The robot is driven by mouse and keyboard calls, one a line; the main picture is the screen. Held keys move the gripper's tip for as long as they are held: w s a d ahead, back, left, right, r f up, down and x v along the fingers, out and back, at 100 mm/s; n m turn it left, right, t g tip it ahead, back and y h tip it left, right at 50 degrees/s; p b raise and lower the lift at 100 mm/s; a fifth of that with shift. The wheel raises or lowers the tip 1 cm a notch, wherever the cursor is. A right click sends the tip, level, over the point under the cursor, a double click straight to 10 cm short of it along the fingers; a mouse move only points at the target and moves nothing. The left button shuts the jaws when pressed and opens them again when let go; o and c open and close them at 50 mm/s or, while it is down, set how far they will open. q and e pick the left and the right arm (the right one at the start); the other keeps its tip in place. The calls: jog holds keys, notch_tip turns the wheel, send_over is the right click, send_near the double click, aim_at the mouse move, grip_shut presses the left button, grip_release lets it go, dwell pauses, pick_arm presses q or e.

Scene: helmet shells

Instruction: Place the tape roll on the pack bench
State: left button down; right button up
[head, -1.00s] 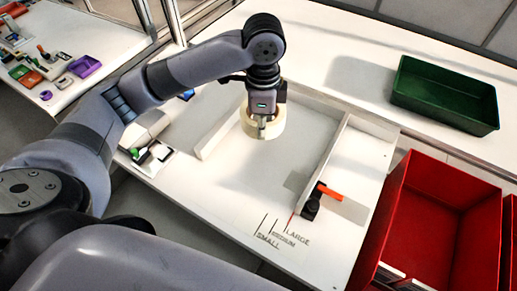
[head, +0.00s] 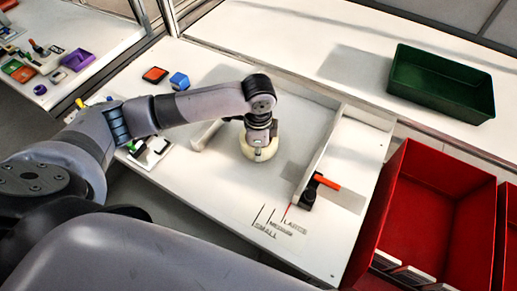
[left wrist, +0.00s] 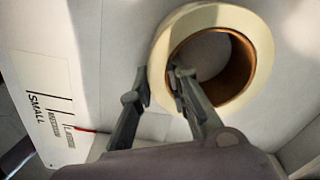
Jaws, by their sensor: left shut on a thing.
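The tape roll (head: 270,150), a cream ring with a brown core, is over the white pack bench (head: 225,215), low near its surface. My left gripper (head: 258,150) comes down on it from above and is shut on its wall. In the left wrist view, one finger of the gripper (left wrist: 160,85) is inside the core of the tape roll (left wrist: 210,17) and the other is outside. I cannot tell whether the roll touches the bench. My right gripper is not in view.
A black stop with an orange lever (head: 327,182) stands by a white rail, near the printed size marks. A red bin (head: 365,235) is at the right, a green tray (head: 440,105) at the back right. A blue block (head: 179,81) and an orange item (head: 155,75) lie behind my arm.

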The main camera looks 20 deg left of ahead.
pick_arm(q)
jog(key=shift+f, duration=0.1)
jog(key=c, duration=1.5)
grip_release()
jog(key=shift+c, duration=0.2)
notch_tip(320, 180, up, 12)
jog(key=shift+b, duration=0.3)
jog(key=shift+s+d, duration=0.1)
